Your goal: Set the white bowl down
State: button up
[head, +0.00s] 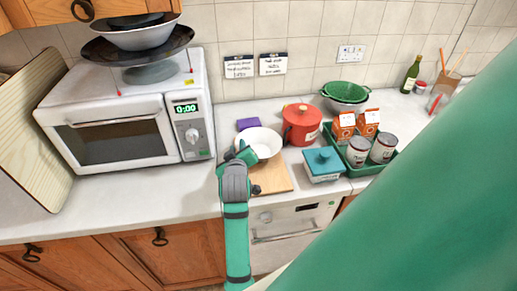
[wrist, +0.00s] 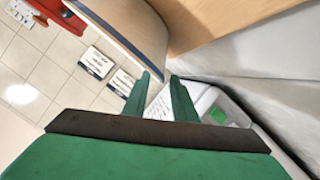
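The white bowl (head: 264,141) shows in the head view above the far part of the wooden board (head: 272,178), open side up. My gripper (head: 246,157) is at its near left rim. In the wrist view the two green fingers (wrist: 161,76) stand slightly apart, with the bowl's wall (wrist: 125,25) running down between their tips, so my gripper is shut on the rim. The bowl hides part of the board, and I cannot tell whether its base touches the board.
A purple item (head: 247,124) is behind the bowl. A red pot (head: 302,125) and teal-lidded box (head: 322,163) stand to its right, then a green tray (head: 366,171) with cans and cartons. A microwave (head: 125,125) stands left. Clear counter (head: 185,190) lies between.

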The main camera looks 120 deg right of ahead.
jog(key=shift+c, duration=0.3)
grip_shut()
